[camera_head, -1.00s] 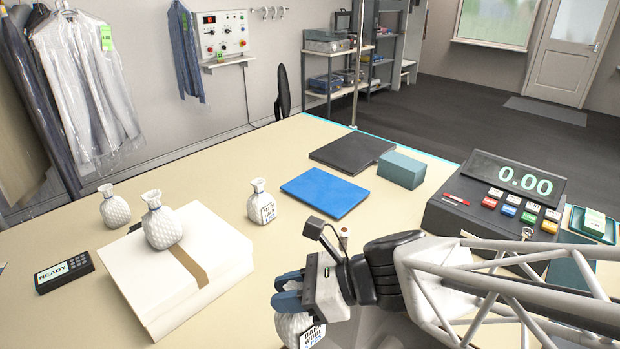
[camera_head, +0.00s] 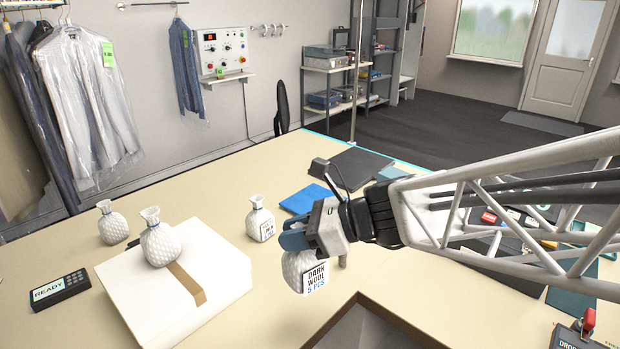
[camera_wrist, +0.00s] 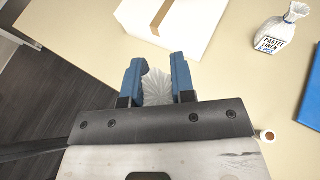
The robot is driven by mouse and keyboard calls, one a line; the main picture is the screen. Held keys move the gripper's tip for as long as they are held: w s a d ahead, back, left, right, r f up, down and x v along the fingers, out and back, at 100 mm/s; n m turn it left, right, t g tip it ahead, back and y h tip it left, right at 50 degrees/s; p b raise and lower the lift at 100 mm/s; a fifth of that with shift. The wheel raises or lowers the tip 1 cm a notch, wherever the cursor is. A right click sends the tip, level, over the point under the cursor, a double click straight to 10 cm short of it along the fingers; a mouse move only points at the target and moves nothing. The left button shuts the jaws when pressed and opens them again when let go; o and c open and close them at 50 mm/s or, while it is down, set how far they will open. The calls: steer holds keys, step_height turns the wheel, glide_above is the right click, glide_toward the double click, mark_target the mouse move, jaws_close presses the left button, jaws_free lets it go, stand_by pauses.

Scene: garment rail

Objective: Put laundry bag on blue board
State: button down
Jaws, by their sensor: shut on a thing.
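My gripper (camera_head: 295,238) is shut on a white laundry bag (camera_head: 298,272) tagged "DARK WOOL 5 PCS". The bag hangs below the blue fingers. In the wrist view the bag's gathered top (camera_wrist: 157,88) shows between the fingers (camera_wrist: 160,80). The blue board (camera_head: 303,200) lies flat beyond my gripper, partly hidden by it. Another white bag (camera_head: 260,222) stands left of the board; the wrist view shows it with a "PASTEL LINEN" tag (camera_wrist: 272,40). One bag (camera_head: 160,243) sits on a white box, and another (camera_head: 112,224) stands behind that box.
The white box (camera_head: 150,290) with a brown band stands at the left. A black board (camera_head: 358,165) lies behind the blue one. A card reader (camera_head: 60,290) is at far left. A till sits behind my arm. A bin edge (camera_head: 368,303) shows at the front.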

steer(key=w+d+f+m+t, duration=0.1)
steer(key=w+d, duration=0.2)
steer(key=w, duration=0.6)
steer(key=w+d+m+t, duration=0.1)
steer(key=w+d, duration=0.2)
steer(key=w, duration=0.6)
steer(key=w+d+f+t, duration=0.1)
steer(key=w+d, duration=0.3)
steer(key=w, duration=0.5)
steer(key=shift+h, duration=0.3)
steer(key=f, duration=0.5)
steer(key=shift+w+a, duration=0.15)
steer(key=shift+a, duration=0.05)
steer(key=w+a+f, duration=0.1)
steer(key=w+a, duration=0.1)
steer(key=w, duration=1.4)
steer(key=shift+f, duration=0.2)
steer(key=shift+f, duration=0.15)
steer(key=shift+s+f, duration=0.1)
steer(key=shift+f, duration=1.55)
steer(key=shift+f, duration=0.1)
